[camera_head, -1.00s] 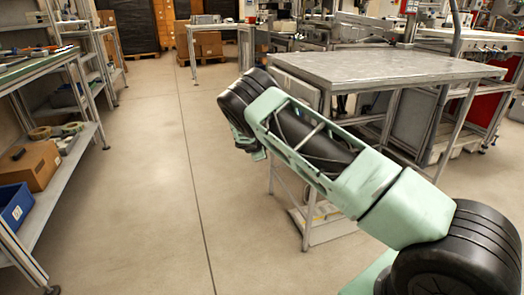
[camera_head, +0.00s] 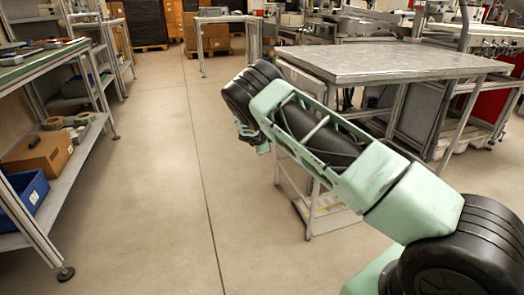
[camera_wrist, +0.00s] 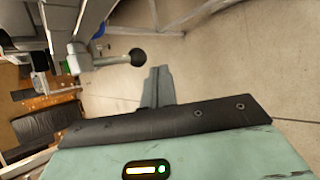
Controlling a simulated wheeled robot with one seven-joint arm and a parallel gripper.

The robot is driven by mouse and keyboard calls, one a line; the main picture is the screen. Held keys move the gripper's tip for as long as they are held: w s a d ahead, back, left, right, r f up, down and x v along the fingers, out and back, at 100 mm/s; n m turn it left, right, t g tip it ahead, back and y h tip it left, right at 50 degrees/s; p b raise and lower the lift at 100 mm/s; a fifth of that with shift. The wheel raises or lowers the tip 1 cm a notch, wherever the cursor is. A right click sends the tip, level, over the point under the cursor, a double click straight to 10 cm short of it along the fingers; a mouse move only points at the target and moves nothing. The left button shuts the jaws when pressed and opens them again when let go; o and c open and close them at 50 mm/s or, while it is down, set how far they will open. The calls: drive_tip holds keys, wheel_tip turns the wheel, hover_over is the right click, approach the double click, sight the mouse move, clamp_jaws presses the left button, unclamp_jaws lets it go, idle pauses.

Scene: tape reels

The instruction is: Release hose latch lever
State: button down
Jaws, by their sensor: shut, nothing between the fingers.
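I see no hose latch lever that I can make out for sure in either view. In the wrist view my gripper (camera_wrist: 158,88) shows as dark grey fingers close together, shut and empty, pointing over the bare floor. Just left of the fingers in that view is a metal rod with a round dark end (camera_wrist: 137,57); I cannot tell whether it is a lever or a furniture foot.
A metal-topped table (camera_head: 395,62) stands right, behind my arm. A shelf unit at left holds a blue bin (camera_head: 25,195), a cardboard box (camera_head: 38,153) and tape reels (camera_head: 52,123). A smaller table (camera_head: 222,19) stands at the back. The floor (camera_head: 165,170) between is clear.

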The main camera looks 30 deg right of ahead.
drive_tip(key=s+a+r+p, duration=0.1)
drive_tip(key=s+a+r, duration=0.2)
drive_tip(key=s+a, duration=0.3)
drive_tip(key=shift+s+a+p, duration=0.25)
drive_tip(key=shift+s+p, duration=0.05)
drive_tip(key=shift+s, duration=0.2)
